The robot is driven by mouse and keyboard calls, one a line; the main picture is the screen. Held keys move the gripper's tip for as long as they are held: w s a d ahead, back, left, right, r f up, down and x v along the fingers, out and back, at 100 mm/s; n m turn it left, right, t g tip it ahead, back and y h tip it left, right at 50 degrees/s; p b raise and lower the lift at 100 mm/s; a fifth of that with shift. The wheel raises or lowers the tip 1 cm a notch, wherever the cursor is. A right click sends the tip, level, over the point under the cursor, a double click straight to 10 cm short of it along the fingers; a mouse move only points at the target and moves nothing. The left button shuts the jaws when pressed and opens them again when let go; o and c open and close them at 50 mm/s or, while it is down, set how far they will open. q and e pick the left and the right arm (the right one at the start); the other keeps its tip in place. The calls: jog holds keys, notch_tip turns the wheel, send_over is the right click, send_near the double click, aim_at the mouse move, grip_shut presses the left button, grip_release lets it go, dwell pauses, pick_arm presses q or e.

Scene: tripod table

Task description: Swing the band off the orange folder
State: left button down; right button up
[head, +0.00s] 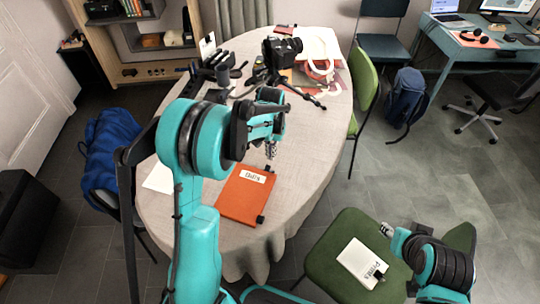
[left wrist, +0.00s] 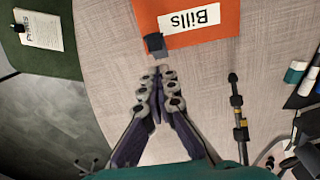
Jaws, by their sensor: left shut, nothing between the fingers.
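The orange folder (head: 238,205) lies flat on the round table, with a white label. In the left wrist view the folder (left wrist: 190,12) shows at the top, its label reading "Bills". A dark grey piece (left wrist: 154,43) sits on its edge; another dark piece (head: 260,219) shows at its near right corner in the head view. I cannot tell whether either is the band. My left gripper (head: 271,153) is shut and empty, its tips (left wrist: 165,71) just short of the dark grey piece. My right gripper (head: 385,229) is by the green chair, its jaws too small to read.
The round table (head: 160,120) has a camera (head: 282,48) and a small tripod (left wrist: 238,110) beyond the folder. A white sheet (head: 158,178) lies left of it. A clipboard (head: 362,262) rests on the green chair (head: 325,245). The table's near edge is clear.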

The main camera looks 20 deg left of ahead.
pick_arm(q)
jog(key=shift+w, duration=0.15)
jog(key=shift+w+f, duration=0.1)
jog(key=shift+w, duration=1.25)
jog(key=shift+w, duration=0.1)
jog(key=shift+w+f+b, duration=0.25)
jog(key=shift+w+f, duration=0.05)
jog(key=shift+w, duration=0.35)
jog(key=shift+w+f+b, duration=0.25)
jog(key=shift+w, duration=0.35)
jog(key=shift+w, duration=0.1)
jog(key=shift+w+f+b, duration=0.6)
jog(key=shift+w+f, duration=0.3)
jog(key=shift+w, duration=0.15)
jog(key=shift+f, duration=0.1)
